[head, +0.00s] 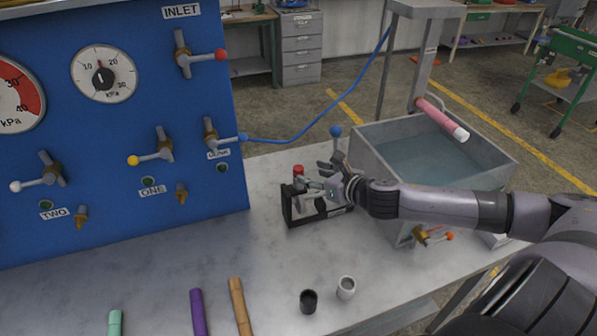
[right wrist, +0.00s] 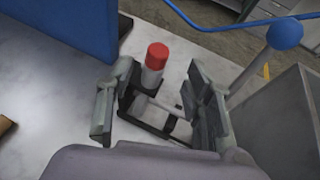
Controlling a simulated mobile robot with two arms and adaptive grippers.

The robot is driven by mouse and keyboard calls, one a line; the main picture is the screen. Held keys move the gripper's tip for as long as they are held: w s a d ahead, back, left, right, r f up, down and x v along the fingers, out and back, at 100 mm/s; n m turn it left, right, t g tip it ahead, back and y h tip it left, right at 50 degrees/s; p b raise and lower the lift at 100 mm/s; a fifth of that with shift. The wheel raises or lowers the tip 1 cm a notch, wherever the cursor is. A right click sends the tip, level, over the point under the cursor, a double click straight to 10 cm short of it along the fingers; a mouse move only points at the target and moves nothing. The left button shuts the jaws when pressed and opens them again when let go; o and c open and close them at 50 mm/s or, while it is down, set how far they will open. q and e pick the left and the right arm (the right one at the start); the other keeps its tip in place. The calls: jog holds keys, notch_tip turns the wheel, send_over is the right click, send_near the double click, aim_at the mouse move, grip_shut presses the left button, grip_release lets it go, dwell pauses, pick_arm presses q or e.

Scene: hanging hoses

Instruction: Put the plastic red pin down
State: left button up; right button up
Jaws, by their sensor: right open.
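The red pin (head: 298,170) has a red top and a pale body, and it stands upright at a small black rack (head: 289,207) on the grey bench. It also shows in the right wrist view (right wrist: 157,56), between and slightly beyond my open fingers, with its lower end partly hidden by the rack. My right gripper (head: 323,177) is open over the rack, just right of the pin. In the right wrist view the gripper (right wrist: 160,88) has a finger on each side, with visible gaps to the pin. My left gripper is not in view.
A blue panel (head: 120,100) with gauges and valves stands at left. A water tank (head: 370,160) stands right of the rack, near a blue-knobbed post (head: 336,131). A black cup (head: 308,301) and a white cup (head: 346,288) stand in front. Bench between panel and rack is clear.

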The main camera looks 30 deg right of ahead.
aim_at(301, 170)
jog(key=x, duration=0.1)
jog(key=p+x, duration=0.2)
jog(key=x, duration=0.1)
jog(key=shift+w+a+r, duration=0.15)
jog(key=shift+w+r, duration=0.05)
jog(key=shift+r, duration=0.1)
jog(key=shift+w+f, duration=0.25)
grip_shut()
